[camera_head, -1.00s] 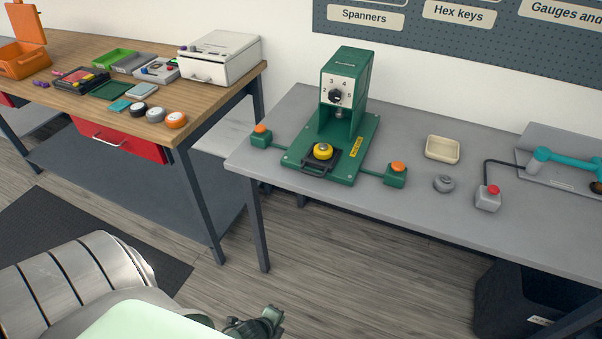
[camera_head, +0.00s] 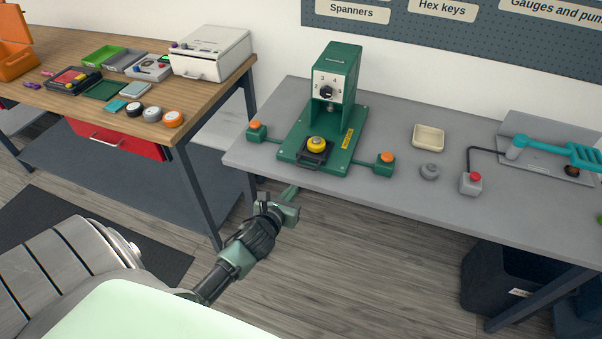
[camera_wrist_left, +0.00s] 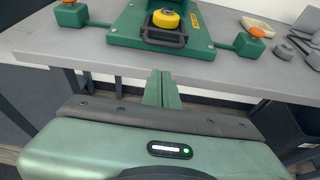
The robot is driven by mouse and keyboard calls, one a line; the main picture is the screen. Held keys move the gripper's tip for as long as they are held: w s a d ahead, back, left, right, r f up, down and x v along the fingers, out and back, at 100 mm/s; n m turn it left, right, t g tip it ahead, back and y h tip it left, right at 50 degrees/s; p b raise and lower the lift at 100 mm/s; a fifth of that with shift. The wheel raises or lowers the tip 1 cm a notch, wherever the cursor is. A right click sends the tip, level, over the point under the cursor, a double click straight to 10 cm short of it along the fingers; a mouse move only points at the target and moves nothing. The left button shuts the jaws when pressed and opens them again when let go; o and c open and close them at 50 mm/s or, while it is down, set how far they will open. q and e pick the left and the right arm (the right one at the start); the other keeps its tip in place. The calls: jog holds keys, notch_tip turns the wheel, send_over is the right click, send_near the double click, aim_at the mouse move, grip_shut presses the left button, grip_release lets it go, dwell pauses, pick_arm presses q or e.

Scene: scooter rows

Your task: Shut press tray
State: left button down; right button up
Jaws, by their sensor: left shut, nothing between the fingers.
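The green press (camera_head: 340,78) stands on the grey bench, with a numbered dial on its white face. Its black tray (camera_head: 313,158) sticks out at the front of the green base and carries a yellow round part (camera_head: 317,144). In the left wrist view the tray (camera_wrist_left: 163,37) with its front handle bar and the yellow part (camera_wrist_left: 166,19) lie just beyond my fingers. My left gripper (camera_head: 290,191) is shut and empty, in front of the bench edge and below the tray, apart from it. Its closed fingertips (camera_wrist_left: 162,75) point toward the tray. My right gripper is not in view.
Orange-topped buttons (camera_head: 255,131) (camera_head: 386,161) flank the press base. A cream dish (camera_head: 428,137), a grey knob (camera_head: 430,171) and a red-button box (camera_head: 471,182) stand to the right. The wooden table (camera_head: 220,85) is at left. Floor before the bench is clear.

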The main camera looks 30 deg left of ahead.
pick_arm(q)
jog(key=p, duration=0.1)
send_near(310, 160)
notch_tip(310, 160, down, 2)
jog(key=w, duration=0.2)
jog(key=shift+s+a+f, duration=0.2)
jog(key=shift+a, duration=0.05)
jog(key=w, duration=0.2)
jog(key=w+a+b, duration=0.1)
jog(key=w, duration=0.1)
jog(key=shift+w, duration=0.1)
